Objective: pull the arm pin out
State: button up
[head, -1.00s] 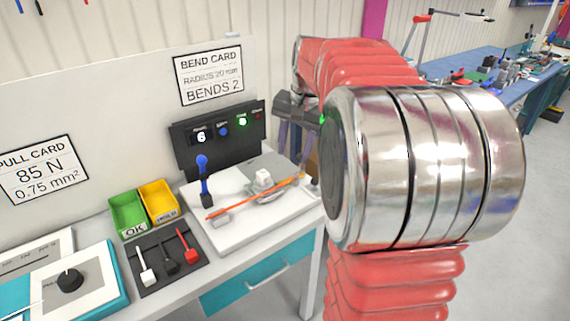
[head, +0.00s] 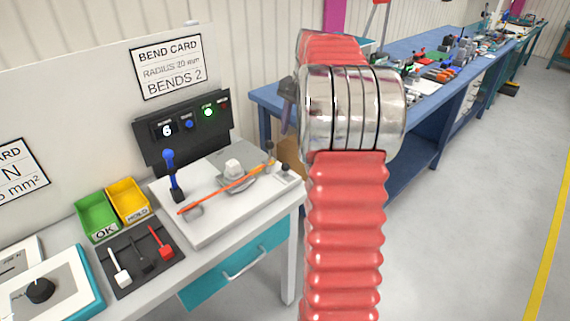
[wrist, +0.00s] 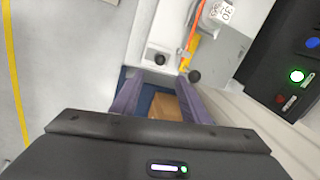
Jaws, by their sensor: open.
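The bending fixture sits on the white bench. Its white base plate (head: 215,225) carries a grey round former (head: 236,180) with an orange cable (head: 230,184) across it. A dark-knobbed pin (head: 269,148) stands near the cable's far end. In the wrist view a black round knob (wrist: 195,76), which looks like the arm pin, is at the end of a yellow arm (wrist: 188,52). My gripper (wrist: 160,76) is open and empty. Its right fingertip appears close beside the black knob; whether they touch I cannot tell. In the head view the gripper is mostly hidden behind my arm.
A second dark knob (wrist: 158,59) sits on a grey block nearby. A black control panel (head: 182,130) stands behind the fixture. Green (head: 97,215) and yellow (head: 128,201) bins and a blue-knobbed lever (head: 171,175) are to the left. A blue workbench (head: 425,130) is at the right.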

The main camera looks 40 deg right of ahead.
aim_at(286, 164)
jog(key=f, duration=0.4)
jog(key=w+f, duration=0.1)
jog(key=f, duration=0.4)
jog(key=w+f, duration=0.1)
jog(key=f, duration=0.3)
jog(key=shift+w+a+f, duration=0.15)
jog(key=shift+w+a, duration=0.1)
jog(key=shift+a, duration=0.05)
jog(key=shift+c, duration=0.3)
grip_shut()
